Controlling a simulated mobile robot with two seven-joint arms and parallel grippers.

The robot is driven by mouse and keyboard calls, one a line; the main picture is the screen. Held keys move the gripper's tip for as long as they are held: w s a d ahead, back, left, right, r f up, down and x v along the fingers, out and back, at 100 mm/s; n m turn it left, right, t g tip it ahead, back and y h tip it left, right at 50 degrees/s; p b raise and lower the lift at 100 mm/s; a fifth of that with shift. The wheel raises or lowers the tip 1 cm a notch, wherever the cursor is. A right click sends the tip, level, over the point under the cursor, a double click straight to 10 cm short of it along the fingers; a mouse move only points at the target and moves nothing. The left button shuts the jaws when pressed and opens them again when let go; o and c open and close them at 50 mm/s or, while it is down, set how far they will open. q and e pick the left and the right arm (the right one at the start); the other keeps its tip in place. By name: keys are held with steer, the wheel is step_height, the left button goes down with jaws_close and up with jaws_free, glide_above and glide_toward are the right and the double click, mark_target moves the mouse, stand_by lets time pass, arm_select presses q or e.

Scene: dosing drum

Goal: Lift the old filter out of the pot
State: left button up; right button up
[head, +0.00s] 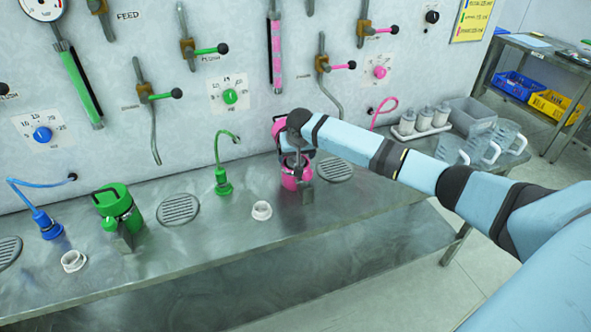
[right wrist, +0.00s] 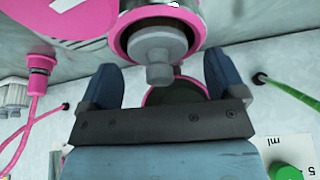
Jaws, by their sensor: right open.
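The pink pot (head: 295,183) stands on the steel bench under the wall panel, partly hidden by my right arm and gripper. In the right wrist view its pink rim (right wrist: 125,40) surrounds a grey filter (right wrist: 157,42) with a narrower knob at its end. The filter sits in the pot's mouth. My right gripper (right wrist: 162,82) is open, with one blue finger on each side of the knob and a visible gap to each. A pink ring with a dark inside, which looks like the raised lid (right wrist: 178,90), shows behind the knob. My left gripper is out of view.
A green pot (head: 118,205) stands at the left. Small white cups (head: 261,211) stand on the bench, with round drain grates (head: 178,210) around. A tray of white canisters (head: 425,124) and clear jugs (head: 483,148) are at the right. Hoses and valves line the wall.

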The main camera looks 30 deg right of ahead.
steer(key=shift+w+f, duration=0.1)
steer(key=shift+f, duration=0.15)
steer(key=c, duration=1.2)
steer(key=shift+c, duration=0.2)
